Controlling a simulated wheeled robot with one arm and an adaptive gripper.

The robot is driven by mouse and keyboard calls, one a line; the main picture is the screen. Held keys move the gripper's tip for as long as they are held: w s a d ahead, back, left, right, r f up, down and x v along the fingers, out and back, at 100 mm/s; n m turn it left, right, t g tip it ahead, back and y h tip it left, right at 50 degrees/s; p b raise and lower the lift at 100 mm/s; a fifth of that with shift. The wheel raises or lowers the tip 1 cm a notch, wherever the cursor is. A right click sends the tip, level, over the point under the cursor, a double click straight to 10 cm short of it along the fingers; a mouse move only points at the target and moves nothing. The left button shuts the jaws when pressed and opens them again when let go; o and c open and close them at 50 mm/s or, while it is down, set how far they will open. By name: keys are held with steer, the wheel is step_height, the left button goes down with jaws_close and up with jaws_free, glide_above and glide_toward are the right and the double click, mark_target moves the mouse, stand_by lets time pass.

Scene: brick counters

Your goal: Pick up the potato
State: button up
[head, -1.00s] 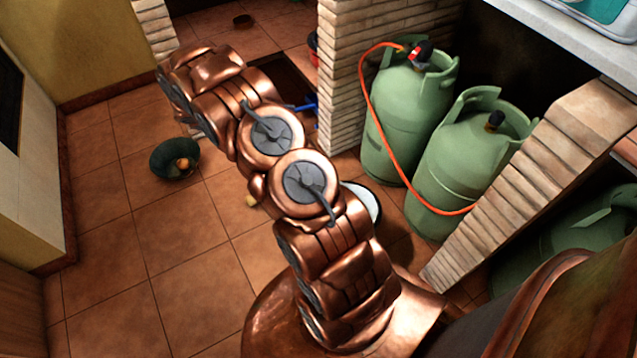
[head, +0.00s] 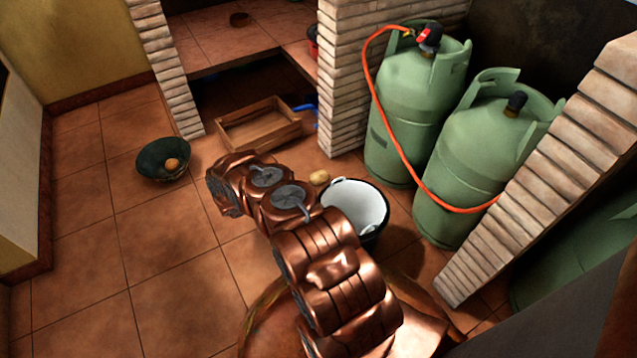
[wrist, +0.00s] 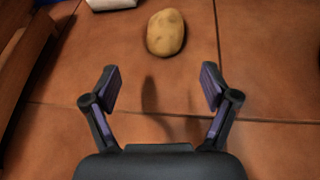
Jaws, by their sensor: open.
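The potato (wrist: 166,33) is yellow-brown with dark specks and lies on the tiled floor, near the top middle of the wrist view. In the head view the potato (head: 319,178) is small, just left of a white-lined pot and beside my arm. My gripper (wrist: 158,88) is open and empty in the wrist view. Its two fingers stand apart below the potato in the picture, with the potato beyond their tips and roughly between them. In the head view my gripper is hidden behind my arm.
The white-lined pot (head: 357,207) stands close to the potato. A wooden crate (head: 258,126) sits behind, under the brick counter. A dark green bowl (head: 163,158) holding a round orange-brown thing is at the left. Green gas cylinders (head: 415,110) stand right. The floor at left is clear.

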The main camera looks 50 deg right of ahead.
mark_target(312, 180)
steer(key=shift+d+f, duration=0.1)
steer(key=shift+f, duration=0.35)
steer(key=shift+s+d+f+b, duration=0.1)
steer(key=shift+d+f+b, duration=0.3)
steer(key=shift+d, duration=0.25)
steer(key=b+x, duration=0.2)
steer(key=x, duration=0.1)
steer(key=s+b+x, duration=0.1)
steer(key=x, duration=0.1)
steer(key=shift+d+r+b, duration=0.25)
steer(key=shift+d+b, duration=0.05)
steer(key=shift+b, duration=0.05)
steer(key=shift+d, duration=0.35)
steer(key=shift+c, duration=0.2)
steer(key=c, duration=1.3)
steer(key=shift+r, duration=0.1)
